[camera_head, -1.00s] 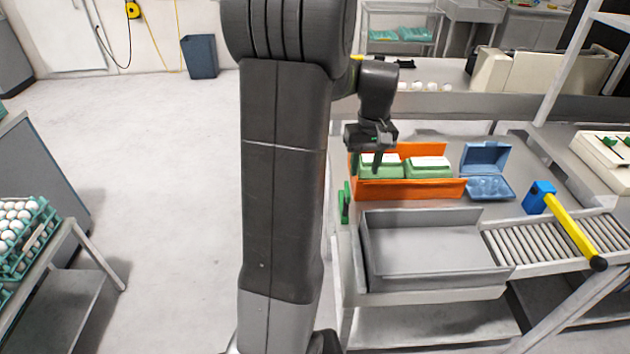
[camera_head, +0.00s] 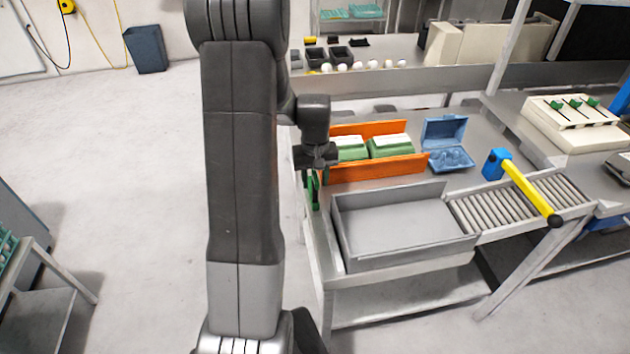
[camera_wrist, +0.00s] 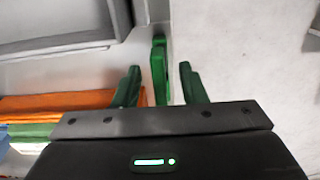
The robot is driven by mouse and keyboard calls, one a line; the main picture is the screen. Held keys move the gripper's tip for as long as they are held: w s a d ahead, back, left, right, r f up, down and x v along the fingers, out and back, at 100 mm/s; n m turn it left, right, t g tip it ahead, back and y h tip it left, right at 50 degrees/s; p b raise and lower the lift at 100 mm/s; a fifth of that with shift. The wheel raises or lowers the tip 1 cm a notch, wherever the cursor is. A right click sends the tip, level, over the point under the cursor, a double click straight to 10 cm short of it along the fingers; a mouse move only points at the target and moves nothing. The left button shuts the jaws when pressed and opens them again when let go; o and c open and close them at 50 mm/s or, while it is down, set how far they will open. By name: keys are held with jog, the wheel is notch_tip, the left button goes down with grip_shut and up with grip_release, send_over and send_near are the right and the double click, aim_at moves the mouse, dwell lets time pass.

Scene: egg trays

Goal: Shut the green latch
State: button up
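The green latch (camera_head: 314,190) is on the left edge of the metal table, beside the left end of the orange crate (camera_head: 385,170). In the wrist view the green latch (camera_wrist: 159,65) shows as a narrow upright strip at the table edge. My gripper (camera_head: 314,174) is just above the latch in the head view, and its fingers are partly hidden there. In the wrist view my gripper (camera_wrist: 160,76) has its two green fingers apart, with the latch lined up in the gap. Nothing is held. I cannot tell whether the fingers touch the latch.
The orange crate holds green cartons (camera_head: 391,152). A grey tray (camera_head: 400,262) stands in front, a blue open carton (camera_head: 445,158) to the right. The floor on the left is open.

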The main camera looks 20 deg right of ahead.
jog(key=shift+f, duration=0.8)
jog(key=shift+c, duration=0.2)
grip_shut()
